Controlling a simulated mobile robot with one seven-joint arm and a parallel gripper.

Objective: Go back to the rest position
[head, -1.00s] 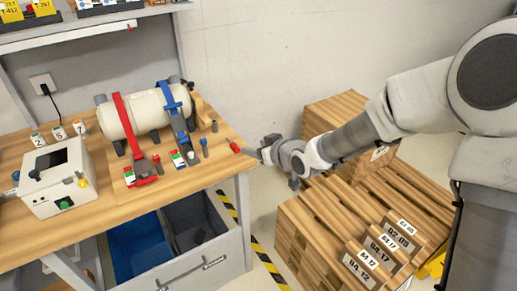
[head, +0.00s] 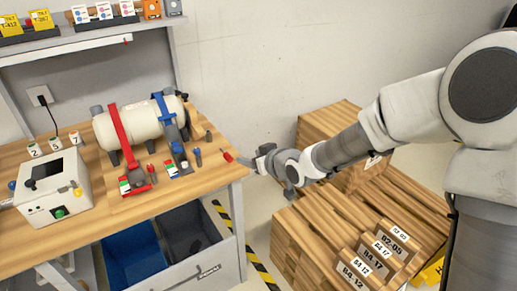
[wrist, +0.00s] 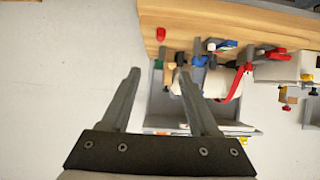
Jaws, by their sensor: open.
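My gripper (head: 258,163) is held out in front of my body, at the right edge of the workbench (head: 135,213), near a small red-handled item on the bench corner. In the wrist view my gripper (wrist: 155,78) is open, with two grey fingers apart and nothing between them. A white cylinder (head: 142,122) lies on a stand on the bench, with a red strap (head: 122,135) and a blue strap (head: 165,110) over it. It also shows in part in the wrist view, beyond the fingers.
A white control box (head: 54,187) stands on the bench at left. Blue and dark bins (head: 131,250) sit under the bench top. Stacked wooden crates (head: 335,225) with labels stand at right, below my arm. A striped floor line (head: 262,270) runs between bench and crates.

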